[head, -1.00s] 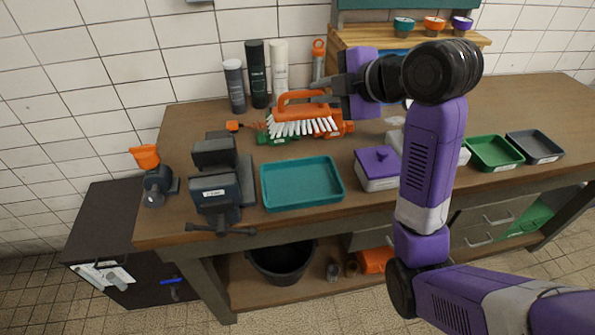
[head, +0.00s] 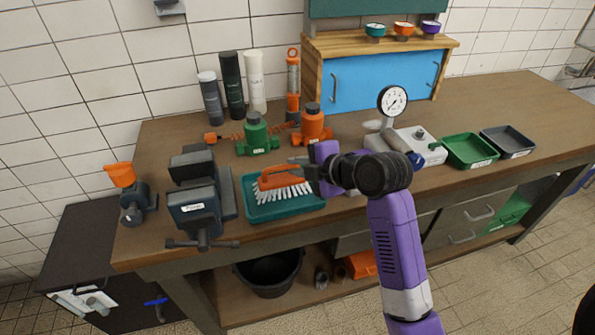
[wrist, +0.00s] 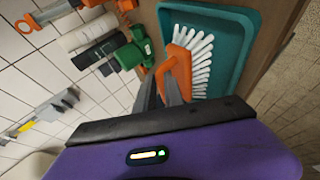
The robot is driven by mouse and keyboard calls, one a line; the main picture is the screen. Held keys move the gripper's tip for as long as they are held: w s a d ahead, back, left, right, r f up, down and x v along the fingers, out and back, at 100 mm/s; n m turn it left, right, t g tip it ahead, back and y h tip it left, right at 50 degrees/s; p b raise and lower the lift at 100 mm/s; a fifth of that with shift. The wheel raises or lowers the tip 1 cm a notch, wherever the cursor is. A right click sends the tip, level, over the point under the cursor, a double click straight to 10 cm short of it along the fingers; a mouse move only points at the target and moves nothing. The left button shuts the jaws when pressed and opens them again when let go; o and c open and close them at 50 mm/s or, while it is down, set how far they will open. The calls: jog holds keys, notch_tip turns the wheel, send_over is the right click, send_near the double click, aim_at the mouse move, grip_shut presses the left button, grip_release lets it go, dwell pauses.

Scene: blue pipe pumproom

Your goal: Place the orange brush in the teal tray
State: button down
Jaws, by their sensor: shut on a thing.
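The orange brush (head: 284,184) with white bristles is in my gripper (head: 303,168), which is shut on its orange handle. In the head view the brush appears in front of the teal tray (head: 290,209), over its area. In the wrist view the brush (wrist: 188,62) shows against the inside of the tray (wrist: 235,22), bristles toward the tray's long side. My gripper's fingers (wrist: 168,88) close on the handle near the tray's edge. I cannot tell whether the bristles touch the tray floor.
A dark vise (head: 197,200) stands just left of the tray. Green (head: 256,137) and orange (head: 312,126) bottle-like jacks stand behind it. A pressure gauge (head: 392,100), a green tray (head: 470,150) and a grey tray (head: 508,141) lie to the right. The bench's far right is clear.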

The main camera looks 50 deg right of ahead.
jog(key=shift+f, duration=0.9)
jog(key=shift+f, duration=0.1)
jog(key=c, duration=1.4)
grip_release()
jog(key=shift+c, duration=0.2)
